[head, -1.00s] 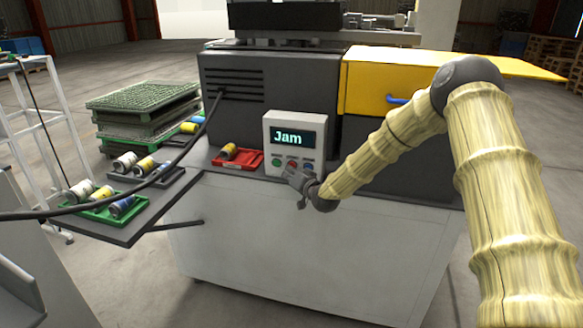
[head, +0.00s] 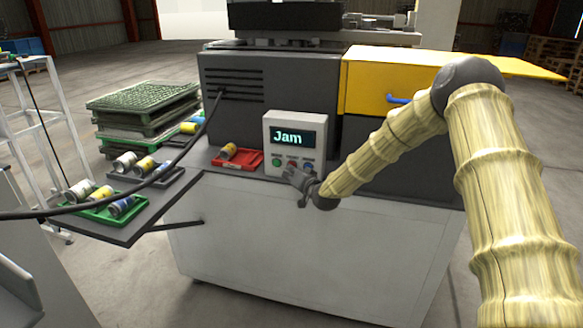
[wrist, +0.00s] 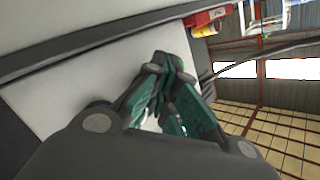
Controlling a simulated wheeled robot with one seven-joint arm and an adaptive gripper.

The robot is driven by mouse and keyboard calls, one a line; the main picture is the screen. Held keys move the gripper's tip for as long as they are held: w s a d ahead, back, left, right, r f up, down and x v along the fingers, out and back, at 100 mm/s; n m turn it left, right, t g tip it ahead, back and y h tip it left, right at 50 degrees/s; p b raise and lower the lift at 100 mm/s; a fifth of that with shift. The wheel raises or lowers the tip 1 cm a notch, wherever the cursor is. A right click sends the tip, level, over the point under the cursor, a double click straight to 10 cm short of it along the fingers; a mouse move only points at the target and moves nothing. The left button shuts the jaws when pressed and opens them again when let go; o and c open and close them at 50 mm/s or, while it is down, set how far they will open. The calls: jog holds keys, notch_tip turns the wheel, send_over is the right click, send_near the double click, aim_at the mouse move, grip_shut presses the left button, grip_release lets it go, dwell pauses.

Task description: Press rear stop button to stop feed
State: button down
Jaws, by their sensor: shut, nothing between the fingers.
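The grey control box (head: 270,148) stands on the machine's ledge, and its screen (head: 294,138) reads "Jam". Below the screen are a green button (head: 276,162) at left, a red one (head: 292,163) in the middle and a blue one (head: 308,165) at right. My gripper (head: 289,172) is shut and empty, with its fingertips right at the lower edge of the red button and partly covering it. I cannot tell whether they touch it.
A red tray (head: 247,164) with a can lies left of the box. A green tray (head: 80,212) of cans sits on the side shelf. A black cable (head: 150,186) crosses at left. The yellow cover (head: 375,72) with a blue handle is at right.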

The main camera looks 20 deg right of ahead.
jog(key=shift+s+a, duration=0.1)
jog(key=shift+s, duration=0.05)
jog(key=shift+s+a, duration=0.35)
jog(key=shift+s, duration=0.15)
dwell(0.3)
jog(key=s+a, duration=0.2)
jog(key=s, duration=0.2)
jog(key=shift+s+a+p, duration=0.1)
jog(key=shift+a+p, duration=0.2)
jog(key=shift+a, duration=0.1)
dwell(0.6)
